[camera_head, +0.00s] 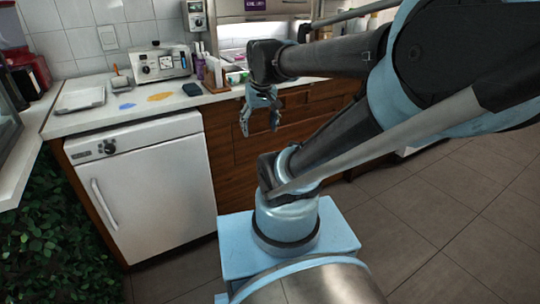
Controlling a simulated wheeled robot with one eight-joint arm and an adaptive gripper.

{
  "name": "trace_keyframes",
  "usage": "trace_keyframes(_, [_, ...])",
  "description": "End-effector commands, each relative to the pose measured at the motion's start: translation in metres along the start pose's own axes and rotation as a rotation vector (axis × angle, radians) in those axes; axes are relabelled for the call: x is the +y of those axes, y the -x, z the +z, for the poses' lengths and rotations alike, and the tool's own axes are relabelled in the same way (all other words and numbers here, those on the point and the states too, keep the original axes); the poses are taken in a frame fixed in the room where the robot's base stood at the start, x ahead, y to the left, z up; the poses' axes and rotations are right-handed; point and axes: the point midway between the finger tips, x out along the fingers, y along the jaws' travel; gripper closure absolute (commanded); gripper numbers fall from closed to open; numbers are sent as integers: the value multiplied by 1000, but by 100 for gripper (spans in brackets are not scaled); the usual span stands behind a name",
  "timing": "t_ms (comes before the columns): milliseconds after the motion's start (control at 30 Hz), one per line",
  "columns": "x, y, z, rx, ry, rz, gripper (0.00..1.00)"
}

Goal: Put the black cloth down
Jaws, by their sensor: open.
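A small dark, flat item (192,89), likely the black cloth, lies on the white counter (180,103) left of the wooden caddy. Its fine detail is too small to make out. My gripper (259,127) hangs with its fingers down in front of the wooden drawers, to the right of the dark item and lower in the picture. Its fingers are apart, and nothing shows between them.
A yellow patch (159,97) and a blue patch (127,106) lie on the counter. A white tray (80,99) is at left, and a white machine (160,65) stands behind. A wooden caddy (214,88) holds bottles. A white appliance (145,185) fills the space below.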

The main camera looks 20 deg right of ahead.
Motion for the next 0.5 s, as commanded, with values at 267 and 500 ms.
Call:
trace_keyframes(267, [12, -45, 76, -36, -48, 10, 29])
trace_keyframes(500, [13, -55, 92, -45, -58, 11, 29])
